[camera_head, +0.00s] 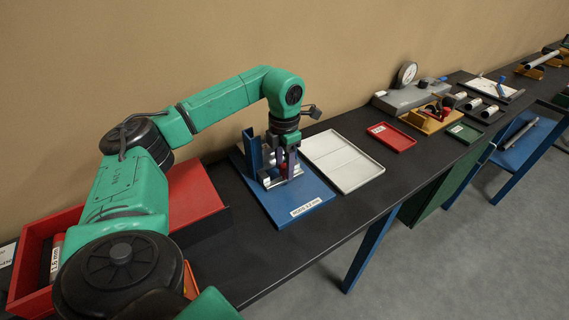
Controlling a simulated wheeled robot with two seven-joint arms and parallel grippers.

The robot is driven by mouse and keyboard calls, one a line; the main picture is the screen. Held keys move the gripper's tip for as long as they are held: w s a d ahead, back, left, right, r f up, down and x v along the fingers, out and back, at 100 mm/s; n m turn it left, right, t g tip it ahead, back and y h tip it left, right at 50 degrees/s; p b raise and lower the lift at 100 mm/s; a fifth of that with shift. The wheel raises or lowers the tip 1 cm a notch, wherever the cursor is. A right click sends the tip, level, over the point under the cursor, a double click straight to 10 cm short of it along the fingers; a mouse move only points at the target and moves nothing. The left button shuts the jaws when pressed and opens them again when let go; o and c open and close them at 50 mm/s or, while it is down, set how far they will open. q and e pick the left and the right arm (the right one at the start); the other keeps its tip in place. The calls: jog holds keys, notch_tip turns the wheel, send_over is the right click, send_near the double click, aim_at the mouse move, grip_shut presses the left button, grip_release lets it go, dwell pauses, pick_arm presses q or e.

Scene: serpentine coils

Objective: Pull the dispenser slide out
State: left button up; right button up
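The dispenser stands on a blue base plate (316,188) with a white label at its front edge. It has a blue upright (252,152) and small metal, red and blue parts. My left gripper (286,168) points down at the dispenser, among its parts. The gripper's fingers overlap the dispenser, so I cannot tell whether they are open or shut, or whether they touch the slide. The slide itself is not clearly distinguishable. My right gripper is not in view.
A white two-part tray (343,160) lies right of the base plate. A small red tray (391,137), a green tray (464,133) and a dial gauge on a grey block (407,98) are farther right. A red bin (33,262) stands at left. The wall is close behind.

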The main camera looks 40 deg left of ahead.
pick_arm(q)
grip_shut()
dwell(1.2)
